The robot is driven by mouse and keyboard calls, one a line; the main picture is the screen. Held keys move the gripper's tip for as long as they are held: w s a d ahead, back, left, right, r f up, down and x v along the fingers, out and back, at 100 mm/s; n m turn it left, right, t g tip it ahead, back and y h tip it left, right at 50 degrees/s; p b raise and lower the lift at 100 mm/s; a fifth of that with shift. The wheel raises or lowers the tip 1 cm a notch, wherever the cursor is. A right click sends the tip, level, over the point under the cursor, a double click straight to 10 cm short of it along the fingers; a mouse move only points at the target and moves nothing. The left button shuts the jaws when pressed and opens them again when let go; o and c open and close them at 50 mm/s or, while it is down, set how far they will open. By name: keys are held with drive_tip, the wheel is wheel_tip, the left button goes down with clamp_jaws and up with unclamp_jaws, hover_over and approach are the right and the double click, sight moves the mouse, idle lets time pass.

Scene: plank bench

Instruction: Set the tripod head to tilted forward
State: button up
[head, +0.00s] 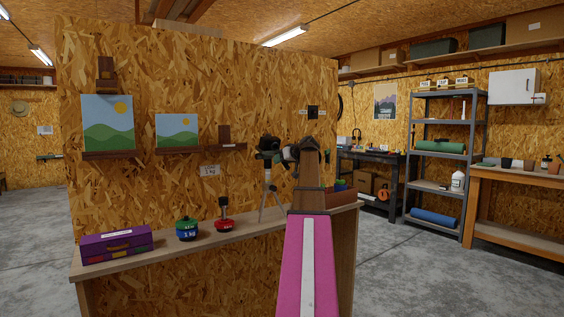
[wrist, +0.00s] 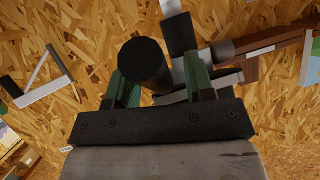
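The tripod (head: 264,203) stands on the plank bench, its pale legs spread and its dark head (head: 268,145) on top. My gripper (head: 285,154) reaches up to the right side of that head. In the wrist view, my gripper (wrist: 160,88) has its two green fingers apart. A black cylinder (wrist: 142,58), seemingly the tripod head's handle, lies between them, close to the left finger. Grey and white parts of the head (wrist: 180,38) show behind, towards the right finger. A gap shows right of the cylinder. The head's exact tilt is hard to tell.
On the bench (head: 150,262) stand a purple box (head: 116,244), a green-and-blue weight stack (head: 187,229), a red weight with a post (head: 224,222) and, at right, a tray of coloured items (head: 341,190). A chipboard wall with pictures and ledges (head: 200,148) rises behind.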

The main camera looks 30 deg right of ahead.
drive_tip(key=shift+s, duration=0.1)
drive_tip(key=v, duration=1)
drive_tip(key=shift+s+r, duration=0.15)
drive_tip(key=shift+s, duration=0.15)
drive_tip(key=shift+d, duration=0.1)
